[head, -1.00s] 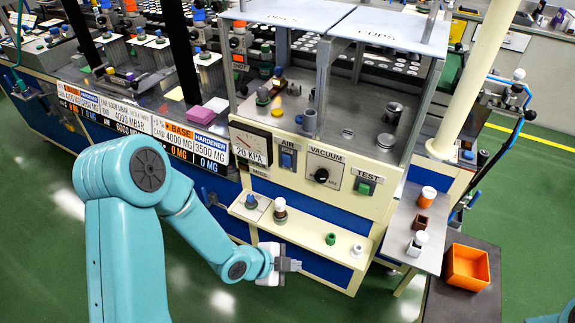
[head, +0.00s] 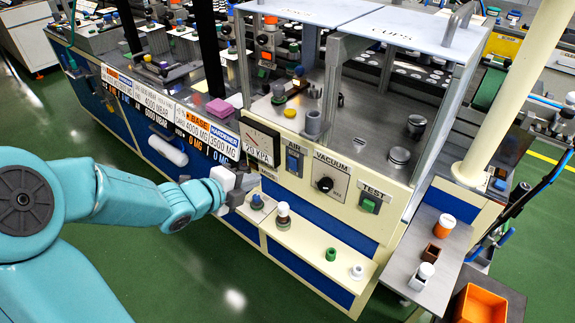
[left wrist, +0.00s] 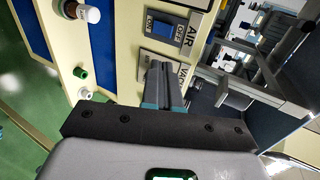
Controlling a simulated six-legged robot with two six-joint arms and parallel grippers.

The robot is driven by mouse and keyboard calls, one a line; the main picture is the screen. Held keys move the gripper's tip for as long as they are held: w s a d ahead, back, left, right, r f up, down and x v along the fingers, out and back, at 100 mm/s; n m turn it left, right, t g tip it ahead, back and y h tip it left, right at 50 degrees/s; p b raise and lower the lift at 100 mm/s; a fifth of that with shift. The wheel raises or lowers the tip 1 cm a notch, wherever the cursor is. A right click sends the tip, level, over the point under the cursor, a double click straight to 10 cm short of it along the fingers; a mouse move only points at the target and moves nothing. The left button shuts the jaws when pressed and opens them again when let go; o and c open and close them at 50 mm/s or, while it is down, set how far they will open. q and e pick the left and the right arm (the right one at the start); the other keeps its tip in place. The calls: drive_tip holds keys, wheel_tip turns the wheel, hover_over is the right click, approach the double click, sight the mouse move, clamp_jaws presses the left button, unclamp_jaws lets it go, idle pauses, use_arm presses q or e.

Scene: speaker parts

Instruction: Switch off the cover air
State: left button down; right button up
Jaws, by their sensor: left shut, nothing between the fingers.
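The blue AIR switch (head: 294,161) sits on the cream front panel, between the pressure gauge and the VACUUM knob. In the left wrist view the blue AIR switch (left wrist: 172,27) shows up close beside its AIR label, beyond the fingertips. I cannot tell which way it is set. My left gripper (head: 248,182) is shut and empty, left of the switch and below the gauge, apart from the switch. Its closed fingers (left wrist: 160,72) point toward the panel in the left wrist view. My right gripper is not in view.
The gauge (head: 262,146) reads 20 KPA. The black VACUUM knob (head: 325,184) and green TEST button (head: 368,205) lie right of the switch. The shelf below holds a brown-and-white bottle (head: 283,215), a green ring (head: 331,254) and a white piece (head: 357,271).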

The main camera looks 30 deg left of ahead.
use_arm(q)
drive_tip(key=shift+s+a+f, duration=0.1)
drive_tip(key=shift+a+f, duration=0.15)
drive_tip(key=shift+a, duration=0.2)
approach(290, 161)
wheel_tip(290, 161, down, 3)
drive_tip(key=w, duration=0.4)
drive_tip(key=w+p, duration=0.1)
drive_tip(key=shift+w+d+r, duration=0.3)
drive_tip(key=shift+w+d, duration=0.05)
